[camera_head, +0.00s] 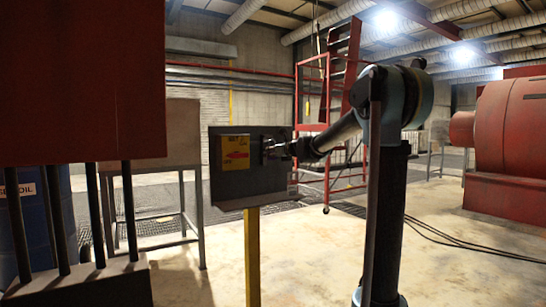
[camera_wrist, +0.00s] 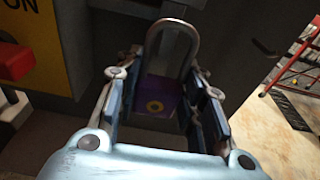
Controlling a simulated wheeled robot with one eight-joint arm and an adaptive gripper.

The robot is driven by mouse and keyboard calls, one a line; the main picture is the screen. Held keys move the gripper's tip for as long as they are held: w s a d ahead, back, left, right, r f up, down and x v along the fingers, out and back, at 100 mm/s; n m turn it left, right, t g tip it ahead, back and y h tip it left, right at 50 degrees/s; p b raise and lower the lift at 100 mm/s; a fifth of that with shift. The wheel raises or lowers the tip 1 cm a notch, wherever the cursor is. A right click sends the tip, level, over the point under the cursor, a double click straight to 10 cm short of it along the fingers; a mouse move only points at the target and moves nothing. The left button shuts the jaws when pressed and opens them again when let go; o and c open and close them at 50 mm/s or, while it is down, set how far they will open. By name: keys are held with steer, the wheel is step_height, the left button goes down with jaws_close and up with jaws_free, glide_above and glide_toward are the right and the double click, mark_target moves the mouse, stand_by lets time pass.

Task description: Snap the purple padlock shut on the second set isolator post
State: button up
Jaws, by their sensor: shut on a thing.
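My gripper (camera_wrist: 168,110) is shut on the purple padlock (camera_wrist: 157,104) in the wrist view, with a finger on each side of its body. The padlock's grey shackle (camera_wrist: 170,27) points up, away from my gripper, toward the dark panel. Whether the shackle is around a post, and whether it is snapped shut, I cannot tell. In the head view my gripper (camera_head: 275,149) is at the right part of the grey isolator panel (camera_head: 230,190), which stands on a yellow post (camera_head: 252,255). A yellow plate with a red handle (camera_head: 236,154) is on the panel's left. The padlock is too small to make out there.
A large red box (camera_head: 80,80) on dark legs fills the left front, with a blue drum (camera_head: 30,225) behind it. A red machine (camera_head: 505,130) stands at right. A red ladder frame (camera_head: 327,110) stands behind my arm. Cables cross the open floor at right.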

steer(key=shift+w+a, duration=0.35)
steer(key=shift+w, duration=0.15)
steer(key=shift+w+a, duration=0.2)
steer(key=shift+w, duration=0.1)
steer(key=shift+w+a, duration=0.2)
steer(key=shift+w, duration=0.1)
steer(key=shift+w+a, duration=0.2)
steer(key=shift+w, duration=0.1)
steer(key=shift+w+a, duration=0.3)
steer(key=shift+w, duration=0.15)
steer(key=shift+w+a+f, duration=0.15)
steer(key=shift+w, duration=0.05)
steer(key=shift+r, duration=1.45)
steer(key=shift+f, duration=0.55)
stand_by(0.5)
